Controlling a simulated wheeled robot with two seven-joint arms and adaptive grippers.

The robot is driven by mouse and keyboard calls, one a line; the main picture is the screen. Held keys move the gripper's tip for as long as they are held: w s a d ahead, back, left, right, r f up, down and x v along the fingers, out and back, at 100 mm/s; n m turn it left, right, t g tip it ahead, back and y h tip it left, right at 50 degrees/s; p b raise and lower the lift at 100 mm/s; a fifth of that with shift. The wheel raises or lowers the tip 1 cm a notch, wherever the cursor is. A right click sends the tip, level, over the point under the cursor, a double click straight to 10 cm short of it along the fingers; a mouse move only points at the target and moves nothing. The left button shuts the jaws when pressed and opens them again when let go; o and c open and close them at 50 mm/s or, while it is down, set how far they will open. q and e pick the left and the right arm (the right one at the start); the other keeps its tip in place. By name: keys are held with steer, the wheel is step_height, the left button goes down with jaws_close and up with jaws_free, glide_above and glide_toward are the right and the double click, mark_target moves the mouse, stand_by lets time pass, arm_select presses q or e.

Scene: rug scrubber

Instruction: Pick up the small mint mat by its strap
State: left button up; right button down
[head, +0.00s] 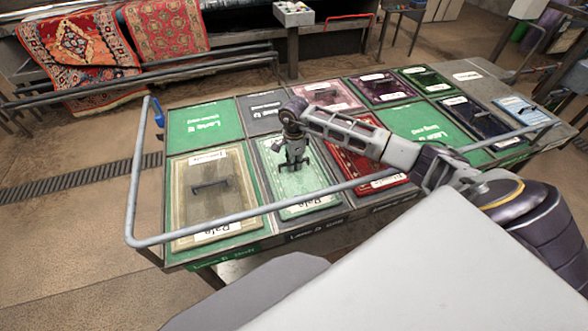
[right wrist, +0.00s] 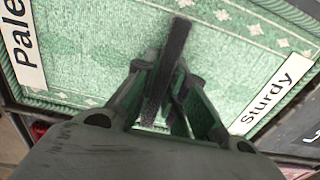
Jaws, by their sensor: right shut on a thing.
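The small mint mat (head: 318,183) lies flat in the front row of the sorting table, with white labels at its ends. It fills much of the right wrist view (right wrist: 100,55), where the labels read "Pale" and "Sturdy". Its dark strap (right wrist: 168,70) stands up between the fingers of my right gripper (right wrist: 168,105). My right gripper also shows in the head view (head: 294,168), pointing down over the mat. It is shut on the strap. The mat appears to rest on the table. My left gripper is not in view.
A beige mat (head: 185,205) with its own strap lies left of the mint mat, and a red mat (head: 350,160) lies right. Several more mats and green lane panels (head: 205,127) fill the back row. A grey rail (head: 132,195) runs around the table's left and front.

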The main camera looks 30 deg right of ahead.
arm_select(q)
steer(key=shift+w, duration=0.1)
arm_select(e)
steer(key=shift+r, duration=0.15)
steer(key=shift+w+r, duration=0.1)
steer(key=shift+r, duration=0.4)
step_height(320, 180, up, 7)
steer(key=shift+f+b, duration=0.1)
steer(key=shift+b, duration=0.3)
steer(key=shift+r, duration=0.7)
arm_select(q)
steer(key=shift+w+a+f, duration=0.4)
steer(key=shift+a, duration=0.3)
arm_select(e)
steer(key=shift+r, duration=0.3)
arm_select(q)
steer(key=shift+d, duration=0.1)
